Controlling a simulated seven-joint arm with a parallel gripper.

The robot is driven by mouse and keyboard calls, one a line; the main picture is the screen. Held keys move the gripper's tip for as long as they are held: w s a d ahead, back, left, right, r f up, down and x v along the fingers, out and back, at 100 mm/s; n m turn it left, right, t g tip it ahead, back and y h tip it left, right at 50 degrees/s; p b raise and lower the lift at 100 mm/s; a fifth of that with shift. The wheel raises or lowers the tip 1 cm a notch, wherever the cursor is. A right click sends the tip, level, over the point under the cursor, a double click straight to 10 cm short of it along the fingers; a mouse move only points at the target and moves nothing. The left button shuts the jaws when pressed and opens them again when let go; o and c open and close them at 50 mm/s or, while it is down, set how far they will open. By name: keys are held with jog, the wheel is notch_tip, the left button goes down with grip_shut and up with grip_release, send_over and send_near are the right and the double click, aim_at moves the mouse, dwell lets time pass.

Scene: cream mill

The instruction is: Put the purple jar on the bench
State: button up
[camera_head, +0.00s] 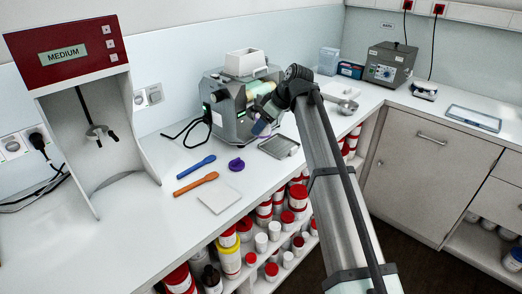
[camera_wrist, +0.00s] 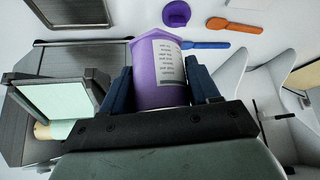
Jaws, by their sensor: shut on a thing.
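The purple jar (camera_wrist: 156,60) has a white printed label and shows in the wrist view between the two blue fingers of my gripper (camera_wrist: 158,90). My gripper is shut on it. In the head view my gripper (camera_head: 262,122) is in front of the grey mill (camera_head: 232,112), above the bench (camera_head: 135,210); the jar is hard to make out there. A purple lid (camera_head: 236,164) lies on the bench, apart from the jar, and also shows in the wrist view (camera_wrist: 177,13).
A blue spatula (camera_head: 197,166), an orange spatula (camera_head: 195,184) and a white square (camera_head: 219,197) lie near the lid. A metal tray (camera_head: 279,147) is right of them. A red-topped MEDIUM mixer (camera_head: 75,55) stands left. The bench's front left is clear.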

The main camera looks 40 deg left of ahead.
jog(key=shift+s+d+f+n+g+h, duration=0.15)
jog(key=shift+s+d+f+n+g, duration=0.45)
jog(key=shift+f, duration=1.7)
jog(key=shift+s+d+f+n+g+h, duration=0.15)
jog(key=shift+s+f+n, duration=0.45)
jog(key=shift+s+f, duration=1.2)
jog(key=shift+s+d+f+n+g+h, duration=0.1)
jog(key=shift+s+d+f+n+g, duration=0.3)
jog(key=shift+f, duration=2.45)
jog(key=shift+f, duration=0.1)
jog(key=o, duration=1)
jog(key=shift+o, duration=0.2)
jog(key=v, duration=1.2)
jog(key=shift+s, duration=0.15)
